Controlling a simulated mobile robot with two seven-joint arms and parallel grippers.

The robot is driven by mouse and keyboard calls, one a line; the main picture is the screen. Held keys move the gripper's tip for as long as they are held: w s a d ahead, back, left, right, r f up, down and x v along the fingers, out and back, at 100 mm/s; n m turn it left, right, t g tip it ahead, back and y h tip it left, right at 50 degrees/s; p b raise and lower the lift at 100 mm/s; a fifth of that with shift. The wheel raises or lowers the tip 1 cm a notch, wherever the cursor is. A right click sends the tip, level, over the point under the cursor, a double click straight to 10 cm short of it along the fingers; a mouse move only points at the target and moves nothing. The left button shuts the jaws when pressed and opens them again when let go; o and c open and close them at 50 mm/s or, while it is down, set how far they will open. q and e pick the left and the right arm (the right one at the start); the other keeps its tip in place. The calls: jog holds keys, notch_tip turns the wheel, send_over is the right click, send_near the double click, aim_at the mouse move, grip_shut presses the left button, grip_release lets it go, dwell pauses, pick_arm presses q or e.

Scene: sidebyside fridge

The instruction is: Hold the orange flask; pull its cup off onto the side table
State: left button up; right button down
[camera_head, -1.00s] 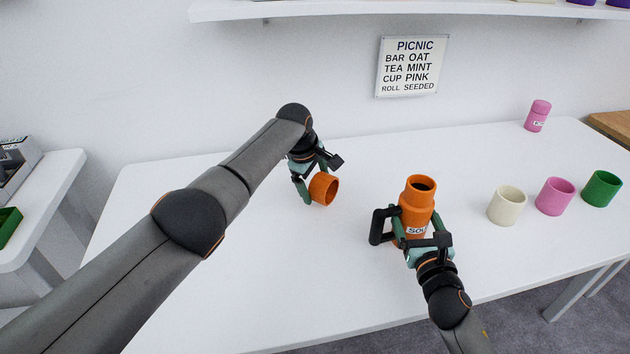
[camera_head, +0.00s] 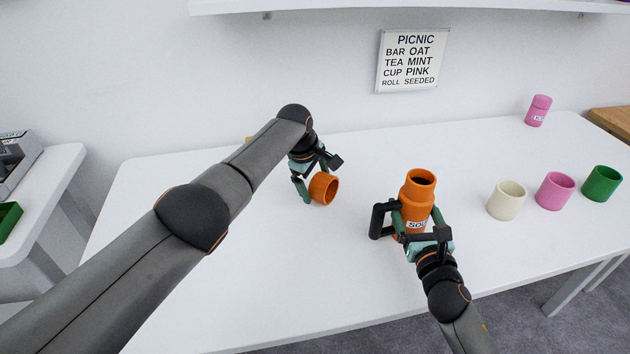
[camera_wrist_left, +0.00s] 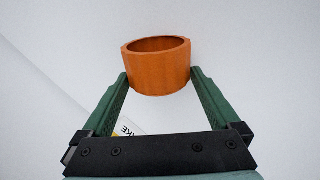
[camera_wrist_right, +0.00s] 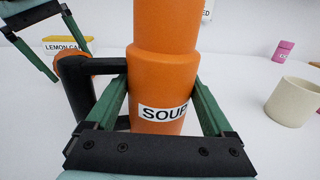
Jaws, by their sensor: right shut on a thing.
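The orange flask (camera_head: 417,190) stands upright and open-topped on the white side table (camera_head: 260,270). Its "SOUP" label faces my right gripper, and a black handle (camera_head: 378,220) is on its left. My right gripper (camera_wrist_right: 160,95) is shut around the flask's body. The orange cup (camera_head: 325,188) is off the flask, to its left, tilted on its side with its mouth to the right. My left gripper (camera_wrist_left: 158,75) has a fingertip against each side of the cup. I cannot tell whether the cup touches the table. It is partly hidden in the right wrist view.
A cream cup (camera_head: 506,200), a pink cup (camera_head: 554,190) and a green cup (camera_head: 602,183) stand at the right. A pink jar (camera_head: 537,110) is at the back right. A yellow lemon cake box (camera_wrist_right: 66,43) is behind the left gripper. The front left table is clear.

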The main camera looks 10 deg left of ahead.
pick_arm(q)
jog(key=shift+r, duration=0.15)
pick_arm(e)
jog(key=shift+f, duration=0.45)
pick_arm(q)
jog(key=v, duration=1.2)
jog(key=shift+a, duration=0.1)
pick_arm(e)
jog(key=shift+c, duration=0.6)
grip_release()
jog(key=shift+o, duration=0.6)
jog(key=shift+r, duration=0.2)
jog(key=v, duration=1.2)
pick_arm(q)
jog(key=shift+s, duration=0.1)
pick_arm(e)
jog(key=shift+s, duration=0.1)
